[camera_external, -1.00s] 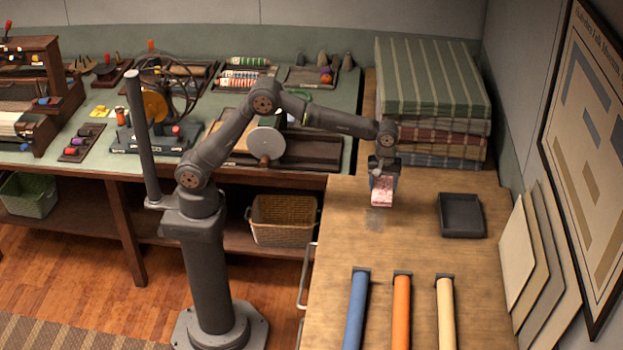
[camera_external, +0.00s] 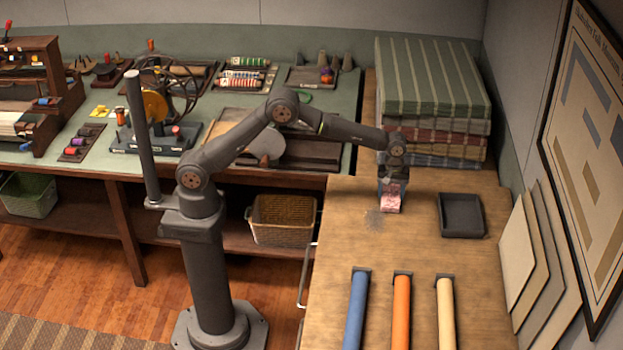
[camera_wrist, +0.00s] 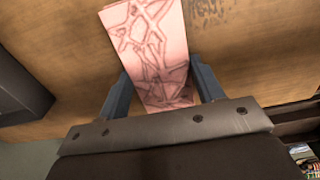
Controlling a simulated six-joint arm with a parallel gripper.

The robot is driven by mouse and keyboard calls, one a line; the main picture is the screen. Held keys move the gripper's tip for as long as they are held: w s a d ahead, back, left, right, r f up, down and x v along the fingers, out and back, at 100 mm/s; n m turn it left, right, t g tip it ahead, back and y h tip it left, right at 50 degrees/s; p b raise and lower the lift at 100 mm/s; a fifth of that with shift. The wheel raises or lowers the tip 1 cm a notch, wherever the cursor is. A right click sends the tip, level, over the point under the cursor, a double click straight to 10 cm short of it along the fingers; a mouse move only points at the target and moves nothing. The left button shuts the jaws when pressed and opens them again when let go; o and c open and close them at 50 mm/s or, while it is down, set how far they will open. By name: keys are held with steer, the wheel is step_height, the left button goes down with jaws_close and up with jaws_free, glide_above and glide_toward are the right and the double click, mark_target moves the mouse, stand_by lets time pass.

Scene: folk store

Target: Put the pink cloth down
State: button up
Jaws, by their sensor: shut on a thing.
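The pink cloth (camera_external: 391,203) is a small folded piece with darker red line patterns, plain in the wrist view (camera_wrist: 150,50). My gripper (camera_external: 393,187) is shut on it, with one finger on each side. The cloth hangs below the fingers, low over the wooden table (camera_external: 345,225). I cannot tell whether its lower end touches the wood. A faint grey patterned patch (camera_external: 374,218) shows on the table just left of the cloth.
A black tray (camera_external: 461,216) lies to the right of the cloth. A stack of folded striped fabrics (camera_external: 430,85) stands behind. Blue (camera_external: 357,310), orange (camera_external: 402,310) and cream (camera_external: 445,312) rolls lie in front. The wood between is clear.

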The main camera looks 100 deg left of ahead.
mark_target(391, 195)
steer(key=shift+f, duration=0.15)
steer(key=o, duration=1)
step_height(391, 195, up, 12)
steer(key=shift+r, duration=0.15)
step_height(391, 195, down, 12)
steer(key=shift+r, duration=1.65)
